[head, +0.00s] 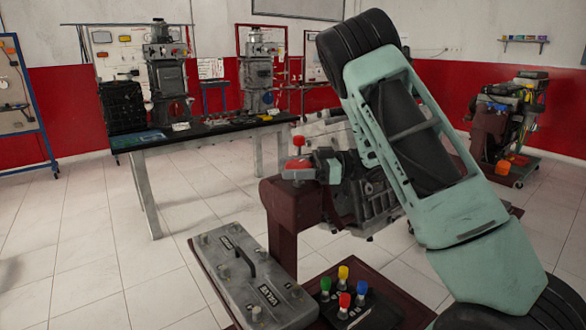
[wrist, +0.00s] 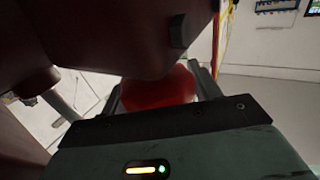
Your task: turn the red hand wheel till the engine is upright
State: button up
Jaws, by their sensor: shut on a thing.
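The red hand wheel (head: 298,164) is at the end of the dark red engine stand in the head view, with a red knob (head: 298,141) standing up from it. In the wrist view the red part (wrist: 160,88) lies between the fingers of my gripper (wrist: 157,82). My gripper (head: 314,168) is shut on the wheel in the head view. The grey engine (head: 372,203) hangs on the stand just behind and looks tilted. My arm hides much of its right side, so its exact angle cannot be told.
A grey case (head: 237,285) and a block with coloured knobs (head: 343,300) lie on the stand's base. A workbench (head: 190,138) with engines stands at the back left. Another engine trainer (head: 505,130) is at the right. The tiled floor on the left is clear.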

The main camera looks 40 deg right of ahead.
jog(key=shift+a+f, duration=0.1)
jog(key=shift+a, duration=0.1)
jog(key=o, duration=0.9)
jog(key=shift+w, duration=0.1)
